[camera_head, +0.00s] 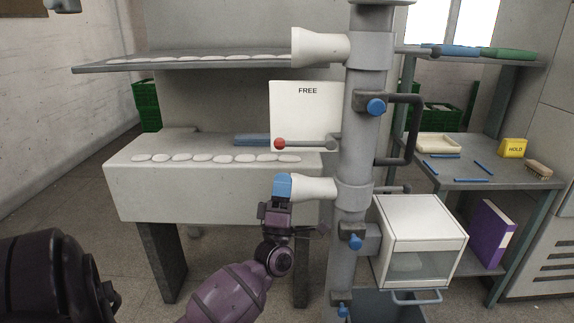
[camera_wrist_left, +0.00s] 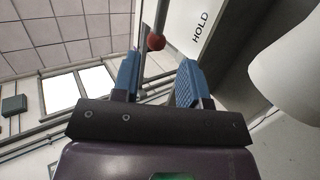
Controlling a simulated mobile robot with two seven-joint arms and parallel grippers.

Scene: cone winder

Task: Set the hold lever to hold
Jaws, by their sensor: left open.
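The hold lever (camera_head: 308,145) is a grey rod with a red knob (camera_head: 280,143). It points left, about level, from the grey column, in front of a white plate (camera_head: 305,110) marked FREE near its top. My left gripper (camera_head: 283,186) points upward below the knob, apart from it, its blue fingertips overlapping the lower white cone in the picture. In the left wrist view the gripper (camera_wrist_left: 158,85) is open and empty. There the red knob (camera_wrist_left: 156,42) shows beyond the gap between the fingers, and a white surface (camera_wrist_left: 195,35) reads HOLD. My right gripper is not in view.
The lower white cone (camera_head: 315,188) sticks out from the column (camera_head: 357,160) beside my left gripper. An upper cone (camera_head: 322,47) is above the plate. A white bench (camera_head: 210,185) stands behind. A clear-fronted box (camera_head: 420,240) and a shelf with a yellow HOLD block (camera_head: 512,148) are at right.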

